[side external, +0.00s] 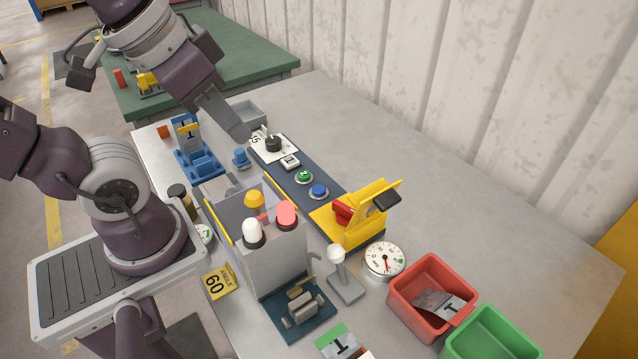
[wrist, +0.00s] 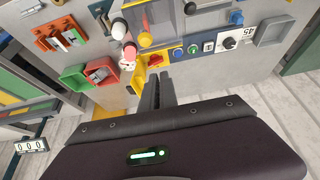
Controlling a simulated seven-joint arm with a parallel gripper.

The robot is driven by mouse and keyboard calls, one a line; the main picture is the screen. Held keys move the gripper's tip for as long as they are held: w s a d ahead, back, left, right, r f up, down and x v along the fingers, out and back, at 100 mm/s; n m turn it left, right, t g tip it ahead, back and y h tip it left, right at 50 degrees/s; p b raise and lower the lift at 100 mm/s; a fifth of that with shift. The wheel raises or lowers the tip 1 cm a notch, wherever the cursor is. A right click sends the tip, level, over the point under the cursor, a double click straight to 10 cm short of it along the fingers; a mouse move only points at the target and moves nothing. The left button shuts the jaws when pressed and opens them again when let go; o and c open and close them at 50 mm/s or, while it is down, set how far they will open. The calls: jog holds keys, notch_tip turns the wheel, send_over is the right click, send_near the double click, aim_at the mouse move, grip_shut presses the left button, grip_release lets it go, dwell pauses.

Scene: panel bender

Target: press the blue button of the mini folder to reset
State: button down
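The blue button (side external: 319,191) is a round cap on a dark blue control strip (side external: 327,206), beside a green button (side external: 304,177). In the wrist view the blue button (wrist: 178,54) lies just above and to the right of the fingertips. My gripper (side external: 245,134) points down near the black knob end of the strip in the side view, apart from the blue button. In the wrist view my gripper (wrist: 158,78) has its fingers together and nothing shows between them. The grey folder machine (side external: 275,260) with a yellow lamp stands beside the strip.
A black knob (side external: 273,143) and small switch (side external: 290,161) share the strip. A yellow stand (side external: 367,215) with a red part rises at its near end. A dial (side external: 385,260), red bin (side external: 419,319) and green bin (side external: 490,338) stand to the right. The table toward the wall is clear.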

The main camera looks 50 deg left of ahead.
jog(key=w+a+f+g, duration=0.2)
jog(key=w+a+g, duration=0.1)
jog(key=w, duration=0.8)
jog(key=g, duration=0.2)
send_over(319, 188)
notch_tip(319, 188, down, 8)
jog(key=shift+f, duration=0.3)
notch_tip(319, 188, down, 14)
